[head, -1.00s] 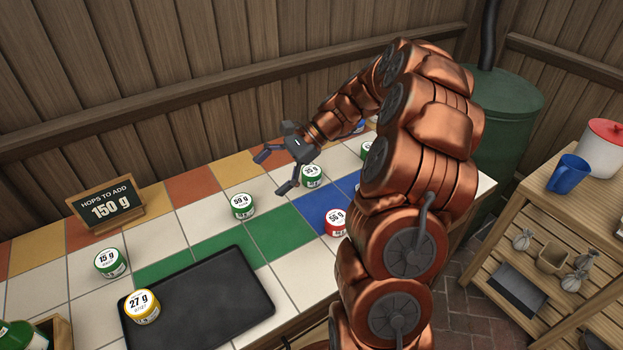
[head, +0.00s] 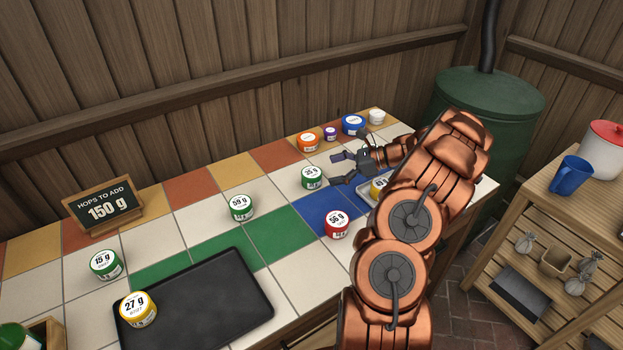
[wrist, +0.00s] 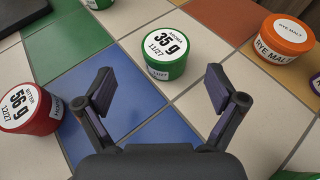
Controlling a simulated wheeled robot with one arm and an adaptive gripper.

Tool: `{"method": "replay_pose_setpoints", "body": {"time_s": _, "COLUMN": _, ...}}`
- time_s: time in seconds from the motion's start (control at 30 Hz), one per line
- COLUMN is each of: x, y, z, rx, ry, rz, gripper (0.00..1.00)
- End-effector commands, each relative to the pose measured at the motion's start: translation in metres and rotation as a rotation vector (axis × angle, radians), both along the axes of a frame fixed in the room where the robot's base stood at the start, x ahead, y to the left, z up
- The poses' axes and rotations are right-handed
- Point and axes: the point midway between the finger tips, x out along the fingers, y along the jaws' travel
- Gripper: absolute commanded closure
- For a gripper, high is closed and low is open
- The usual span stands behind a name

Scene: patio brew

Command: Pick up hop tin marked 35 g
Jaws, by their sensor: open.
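The hop tin marked 35 g (head: 312,178) is green with a white lid and stands upright on the tiled counter (head: 190,222). In the wrist view the same 35 g tin (wrist: 167,52) sits ahead of the fingertips, roughly midway between them. My gripper (head: 338,170) is open and empty, low over the counter just right of the tin. In the wrist view its two fingers (wrist: 158,92) are spread apart, and the tin is beyond them, not between them.
A red 56 g tin (head: 337,224) stands nearer, left of the fingers in the wrist view. A green 59 g tin (head: 242,208) is to the left. An orange tin (head: 308,142) stands behind. A black tray (head: 215,300) bears a yellow 27 g tin (head: 138,308).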

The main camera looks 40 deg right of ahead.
Motion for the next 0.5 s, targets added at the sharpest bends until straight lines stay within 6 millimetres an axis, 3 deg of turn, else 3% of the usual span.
{"method": "replay_pose_setpoints", "body": {"time_s": 0.5, "x": 0.04, "y": 0.036, "z": -0.023, "rx": 0.001, "ry": 0.003, "rz": 0.005, "gripper": 0.06}}
